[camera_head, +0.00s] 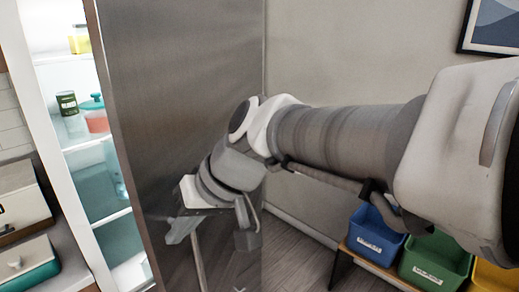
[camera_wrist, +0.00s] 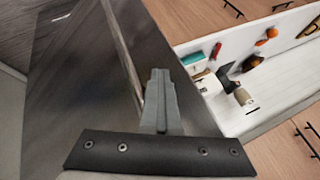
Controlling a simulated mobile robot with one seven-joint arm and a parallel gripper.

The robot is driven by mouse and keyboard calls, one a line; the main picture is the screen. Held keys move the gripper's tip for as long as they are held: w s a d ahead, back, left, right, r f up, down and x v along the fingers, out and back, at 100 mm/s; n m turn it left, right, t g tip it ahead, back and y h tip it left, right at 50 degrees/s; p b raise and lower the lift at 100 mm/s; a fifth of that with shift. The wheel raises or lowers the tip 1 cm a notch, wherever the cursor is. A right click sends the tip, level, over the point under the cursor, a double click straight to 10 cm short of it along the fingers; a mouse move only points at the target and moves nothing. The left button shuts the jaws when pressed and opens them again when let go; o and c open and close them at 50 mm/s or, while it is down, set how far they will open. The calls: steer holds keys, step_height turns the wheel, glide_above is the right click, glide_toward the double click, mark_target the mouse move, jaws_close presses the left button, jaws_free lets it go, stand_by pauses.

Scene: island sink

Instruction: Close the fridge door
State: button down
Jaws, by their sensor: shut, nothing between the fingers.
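The fridge door (camera_head: 175,90) is a tall grey metal panel standing open in the head view, with the lit fridge interior (camera_head: 100,185) showing to its left. My gripper (camera_head: 178,232) is low in front of the door's outer face, its fingers shut and empty. In the wrist view the shut fingers (camera_wrist: 160,78) point along the dark door panel (camera_wrist: 75,75). A thin pale strip (camera_wrist: 122,55) runs beside them; I cannot tell if it is the handle or an edge. Whether the fingers touch the door is unclear.
Blue (camera_head: 375,240), green (camera_head: 435,262) and yellow bins stand on a low bench at the right. A counter with boxes (camera_head: 25,262) is at the left. Wooden floor (camera_head: 290,262) shows between door and bench.

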steer(key=w+a+p, duration=0.5)
steer(key=a, duration=0.7)
steer(key=w+a+p, duration=0.5)
steer(key=a, duration=0.8)
steer(key=shift+w+a, duration=0.3)
steer(key=shift+s, duration=0.1)
